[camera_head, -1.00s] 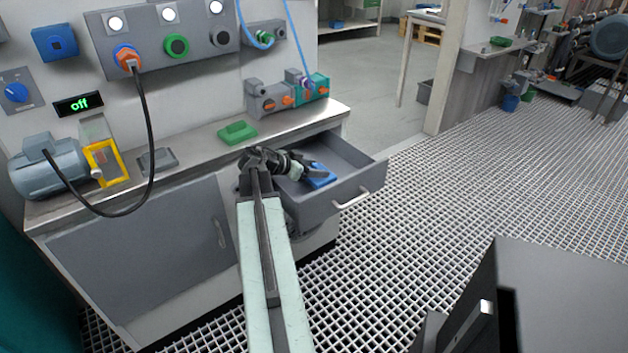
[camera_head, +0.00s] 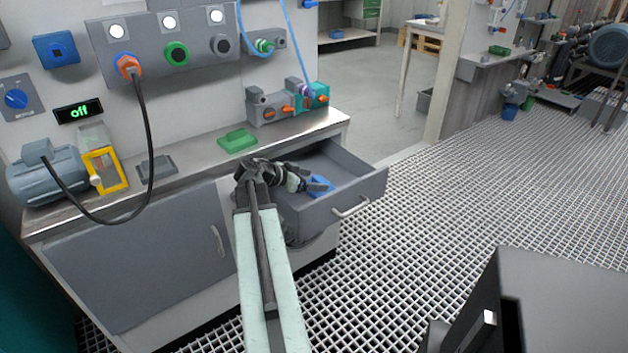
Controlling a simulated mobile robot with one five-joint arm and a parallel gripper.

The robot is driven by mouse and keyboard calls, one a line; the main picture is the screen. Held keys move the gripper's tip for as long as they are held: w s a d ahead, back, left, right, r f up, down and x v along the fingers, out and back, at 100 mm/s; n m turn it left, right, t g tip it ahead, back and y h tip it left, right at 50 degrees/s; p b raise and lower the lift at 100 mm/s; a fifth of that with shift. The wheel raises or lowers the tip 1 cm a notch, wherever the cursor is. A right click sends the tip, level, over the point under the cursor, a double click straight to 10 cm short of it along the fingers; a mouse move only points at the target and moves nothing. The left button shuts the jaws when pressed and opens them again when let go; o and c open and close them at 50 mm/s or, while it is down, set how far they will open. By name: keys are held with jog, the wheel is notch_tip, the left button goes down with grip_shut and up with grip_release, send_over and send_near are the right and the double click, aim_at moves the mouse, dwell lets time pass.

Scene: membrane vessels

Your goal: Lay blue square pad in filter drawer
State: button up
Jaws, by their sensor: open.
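The blue square pad (camera_head: 321,187) lies inside the open grey filter drawer (camera_head: 362,191). My gripper (camera_head: 318,185) is open, low over the drawer at the pad's near left side. Its dark fingers overlap part of the pad in the picture. I cannot tell whether the fingertips touch the pad. My wrist and arm hide the left part of the drawer.
A motor (camera_head: 55,174) with a yellow frame (camera_head: 104,170) and a hanging black cable (camera_head: 150,130) stand further left. Valve blocks (camera_head: 272,106) stand behind the drawer. The grating floor (camera_head: 450,190) at right is clear.

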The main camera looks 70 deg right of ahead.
jog(key=p+v, duration=0.4)
jog(key=v, duration=0.6)
jog(key=shift+w+a+r, duration=0.15)
jog(key=shift+a+r, duration=0.05)
jog(key=shift+a, duration=0.1)
